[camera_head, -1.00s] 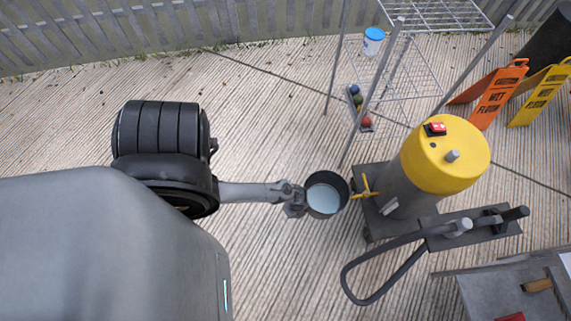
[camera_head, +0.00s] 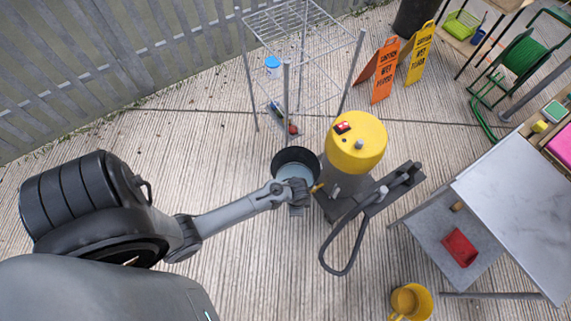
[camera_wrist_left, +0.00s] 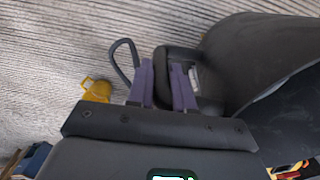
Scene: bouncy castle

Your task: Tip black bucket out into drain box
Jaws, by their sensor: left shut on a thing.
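The black bucket (camera_head: 289,158) is in the middle of the head view, with pale blue-grey liquid visible inside. It is beside the yellow-topped grey machine. My left gripper (camera_head: 292,194) is at the bucket's near side, shut on it. In the left wrist view, the gripper's purple fingers (camera_wrist_left: 165,84) are close together, and the large dark bucket wall (camera_wrist_left: 235,55) fills the upper right. The exact grip is partly hidden. I cannot pick out the drain box with certainty. My right gripper is not in view.
The yellow-topped machine (camera_head: 357,145) with its black hose stands just right of the bucket. A wire rack (camera_head: 300,65) stands behind. Wet-floor signs (camera_head: 383,72) are farther back. A grey table (camera_head: 515,205) and yellow bucket (camera_head: 424,300) are at right. Bare decking lies in front.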

